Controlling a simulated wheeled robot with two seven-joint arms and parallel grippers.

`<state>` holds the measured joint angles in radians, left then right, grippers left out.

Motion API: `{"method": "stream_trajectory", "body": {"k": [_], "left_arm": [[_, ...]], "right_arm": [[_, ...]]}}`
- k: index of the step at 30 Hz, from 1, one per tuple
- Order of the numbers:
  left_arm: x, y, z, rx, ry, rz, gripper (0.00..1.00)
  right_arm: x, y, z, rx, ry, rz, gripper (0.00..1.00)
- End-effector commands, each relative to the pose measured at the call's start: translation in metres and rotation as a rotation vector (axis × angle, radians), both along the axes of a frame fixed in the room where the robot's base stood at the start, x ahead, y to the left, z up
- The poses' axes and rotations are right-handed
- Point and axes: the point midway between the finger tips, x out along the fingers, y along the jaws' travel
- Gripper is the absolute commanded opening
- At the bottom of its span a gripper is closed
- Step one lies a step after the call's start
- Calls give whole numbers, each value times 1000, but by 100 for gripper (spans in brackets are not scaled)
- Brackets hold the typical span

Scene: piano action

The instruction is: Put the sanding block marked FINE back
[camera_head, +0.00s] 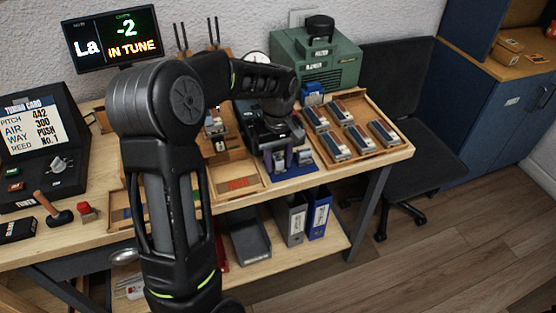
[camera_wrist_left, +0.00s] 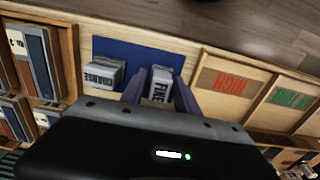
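The FINE sanding block (camera_wrist_left: 160,86) is a small grey block with a pale label. In the left wrist view it is over the blue mat (camera_wrist_left: 140,55), between the two fingers of my left gripper (camera_wrist_left: 160,92). The fingers are close along its sides; whether they press on it I cannot tell. The COARSE block (camera_wrist_left: 104,76) is on the mat to its left. In the head view my left gripper (camera_head: 280,158) points down at the mat (camera_head: 309,180), and my arm hides part of the spot. My right gripper is not in view.
A wooden tray (camera_head: 378,162) with several dark blocks is right of the mat. A bench compartment with a red label (camera_head: 238,184) is to the left. A green case (camera_head: 318,62) is behind. Binders (camera_head: 291,220) stand on the lower shelf; a chair (camera_head: 400,100) is at right.

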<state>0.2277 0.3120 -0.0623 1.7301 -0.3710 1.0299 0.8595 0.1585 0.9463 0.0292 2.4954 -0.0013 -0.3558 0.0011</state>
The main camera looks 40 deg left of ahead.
Motion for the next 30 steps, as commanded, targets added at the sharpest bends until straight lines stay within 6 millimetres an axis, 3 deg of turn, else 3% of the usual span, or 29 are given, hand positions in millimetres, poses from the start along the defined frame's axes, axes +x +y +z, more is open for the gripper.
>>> {"method": "stream_trajectory", "body": {"k": [4,17,30], "left_arm": [[0,0,0,0,0,0,50],[1,0,11,1,-2,0,50],[1,0,93,1,-3,-1,50]], "right_arm": [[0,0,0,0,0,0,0],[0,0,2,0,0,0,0],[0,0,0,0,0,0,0]]}}
